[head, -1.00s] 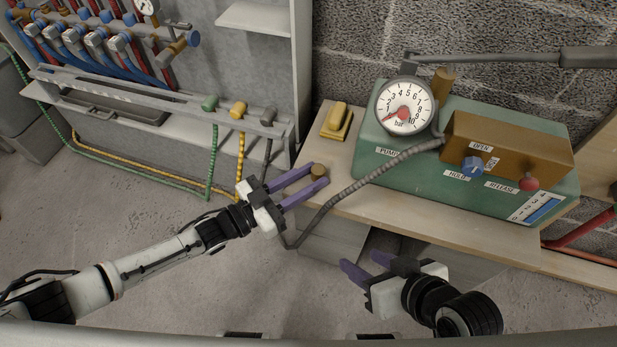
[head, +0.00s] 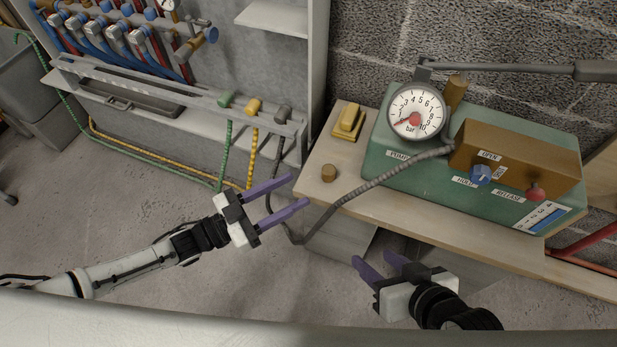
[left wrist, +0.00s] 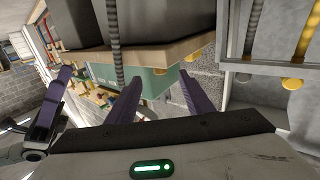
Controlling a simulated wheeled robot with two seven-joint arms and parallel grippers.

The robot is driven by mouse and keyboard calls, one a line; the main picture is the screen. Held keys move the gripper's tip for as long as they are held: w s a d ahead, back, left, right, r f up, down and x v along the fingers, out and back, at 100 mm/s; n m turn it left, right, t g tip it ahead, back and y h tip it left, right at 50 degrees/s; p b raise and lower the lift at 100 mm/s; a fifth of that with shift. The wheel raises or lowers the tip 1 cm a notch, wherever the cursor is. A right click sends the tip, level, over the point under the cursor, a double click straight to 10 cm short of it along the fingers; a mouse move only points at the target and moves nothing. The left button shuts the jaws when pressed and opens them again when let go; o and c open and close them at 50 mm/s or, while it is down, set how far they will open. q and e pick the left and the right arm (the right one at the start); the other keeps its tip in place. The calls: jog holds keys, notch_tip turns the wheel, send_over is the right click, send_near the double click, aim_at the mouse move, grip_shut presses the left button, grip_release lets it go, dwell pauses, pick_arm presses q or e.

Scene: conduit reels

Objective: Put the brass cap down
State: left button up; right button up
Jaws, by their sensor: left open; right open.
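The brass cap (head: 329,173), a small brown cylinder, stands on the wooden bench top (head: 330,148) near its left front corner. My left gripper (head: 300,190) is open and empty, its purple fingers just left of the bench edge and apart from the cap. In the left wrist view its fingers (left wrist: 158,100) are spread with nothing between them. My right gripper (head: 370,264) is open and empty in front of the bench's front edge.
A green pump unit (head: 400,145) with a dial gauge (head: 417,111) stands on the bench. A yellow block (head: 348,120) lies behind the cap. A grey corrugated hose (head: 372,194) runs from the unit over the front edge. Capped conduits (head: 253,107) hang at the left rack.

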pick_arm(q)
jog(key=v, duration=0.4)
jog(key=shift+d, duration=0.1)
dwell(0.4)
